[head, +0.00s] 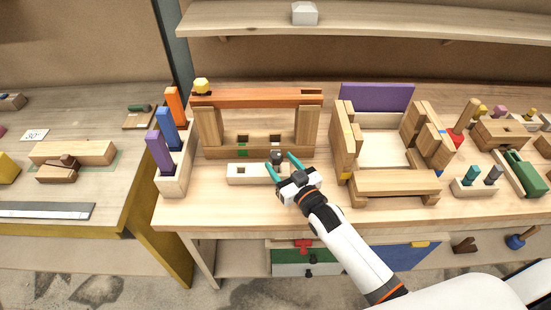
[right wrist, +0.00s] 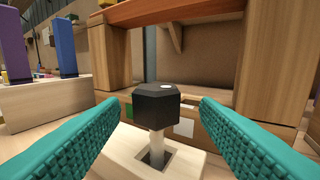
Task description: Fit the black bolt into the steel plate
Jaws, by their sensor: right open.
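The black bolt (right wrist: 156,107) has a dark faceted head and a pale shaft. It stands upright in a square hole of a light wooden block (right wrist: 118,155). In the head view the bolt (head: 277,156) is at the right end of that block (head: 240,174). My right gripper (head: 281,163) is open, its teal fingers on either side of the bolt with gaps. Behind the bolt is a brown board (head: 220,143) with dark openings and green and pale squares. A pale grey square (right wrist: 184,127) on it may be the steel plate; I cannot tell. My left gripper is out of view.
An orange-brown beam (head: 255,97) on wooden posts spans over the board. A rack of colored bars (head: 172,180) stands left. A wooden frame with a purple panel (head: 377,97) stands right. The bench front (head: 240,211) is clear.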

